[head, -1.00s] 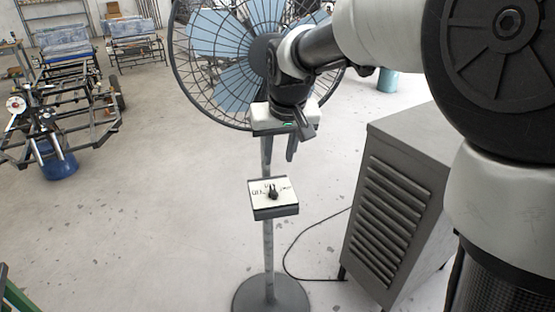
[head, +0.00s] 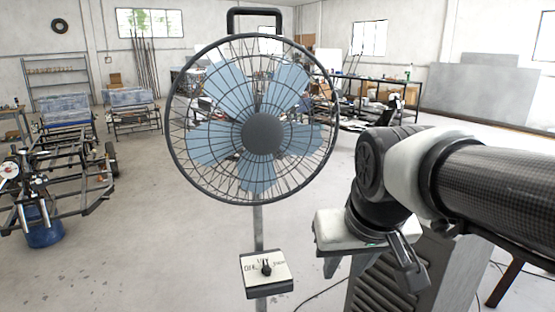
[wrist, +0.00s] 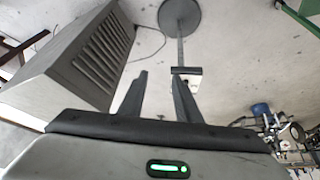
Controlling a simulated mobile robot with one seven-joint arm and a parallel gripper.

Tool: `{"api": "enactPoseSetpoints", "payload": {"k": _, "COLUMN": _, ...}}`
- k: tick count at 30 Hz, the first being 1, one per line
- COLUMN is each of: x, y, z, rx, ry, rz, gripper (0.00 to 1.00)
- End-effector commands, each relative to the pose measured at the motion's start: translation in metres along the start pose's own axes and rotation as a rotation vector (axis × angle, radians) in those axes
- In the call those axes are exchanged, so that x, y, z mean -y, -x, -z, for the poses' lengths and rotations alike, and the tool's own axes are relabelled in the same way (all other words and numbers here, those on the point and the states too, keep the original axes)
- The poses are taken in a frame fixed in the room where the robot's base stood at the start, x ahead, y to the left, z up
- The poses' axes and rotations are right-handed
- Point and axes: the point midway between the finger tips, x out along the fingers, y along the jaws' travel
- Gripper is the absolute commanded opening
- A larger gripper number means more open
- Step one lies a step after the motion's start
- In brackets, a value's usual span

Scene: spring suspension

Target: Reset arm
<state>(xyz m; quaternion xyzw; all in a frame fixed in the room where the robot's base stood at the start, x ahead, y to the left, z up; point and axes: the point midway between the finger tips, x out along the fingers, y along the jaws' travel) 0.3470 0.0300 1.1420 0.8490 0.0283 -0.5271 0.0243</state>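My arm reaches in from the right side of the head view, and my gripper (head: 343,268) hangs at its end with the fingers pointing down. In the wrist view my gripper (wrist: 160,80) has its two fingers well apart with nothing between them, so it is open and empty. The gripper is right of the standing fan (head: 262,133) and its control box (head: 267,273), apart from both in the head view. The box has a black knob (head: 266,267) on a white dial face marked with lettering.
A grey louvered cabinet (head: 385,285) stands below and behind my gripper, partly hidden by it. A metal frame cart (head: 75,185) and a blue bucket (head: 45,228) are at the left. Cluttered tables stand behind the fan. Floor between cart and fan is clear.

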Motion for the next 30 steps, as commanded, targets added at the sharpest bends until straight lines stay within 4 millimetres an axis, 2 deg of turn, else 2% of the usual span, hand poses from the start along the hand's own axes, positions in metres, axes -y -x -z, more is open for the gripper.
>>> {"api": "enactPoseSetpoints", "payload": {"k": 3, "x": -0.012, "y": 0.01, "z": -0.032, "rx": -0.017, "ry": -0.03, "rz": -0.011, "gripper": 0.3}}
{"api": "enactPoseSetpoints", "payload": {"k": 10, "x": -0.025, "y": 0.015, "z": -0.085, "rx": -0.037, "ry": -0.076, "rz": -0.026, "gripper": 0.3}}
{"api": "enactPoseSetpoints", "payload": {"k": 12, "x": -0.025, "y": 0.039, "z": -0.07, "rx": -0.033, "ry": -0.072, "rz": -0.024, "gripper": 0.3}}
{"api": "enactPoseSetpoints", "payload": {"k": 24, "x": -0.025, "y": 0.12, "z": -0.029, "rx": -0.032, "ry": -0.071, "rz": -0.024, "gripper": 0.3}}
{"api": "enactPoseSetpoints", "payload": {"k": 27, "x": -0.025, "y": 0.134, "z": -0.022, "rx": -0.032, "ry": -0.071, "rz": -0.024, "gripper": 0.3}}
{"api": "enactPoseSetpoints", "payload": {"k": 30, "x": -0.026, "y": 0.139, "z": -0.02, "rx": -0.032, "ry": -0.071, "rz": -0.024, "gripper": 0.3}}
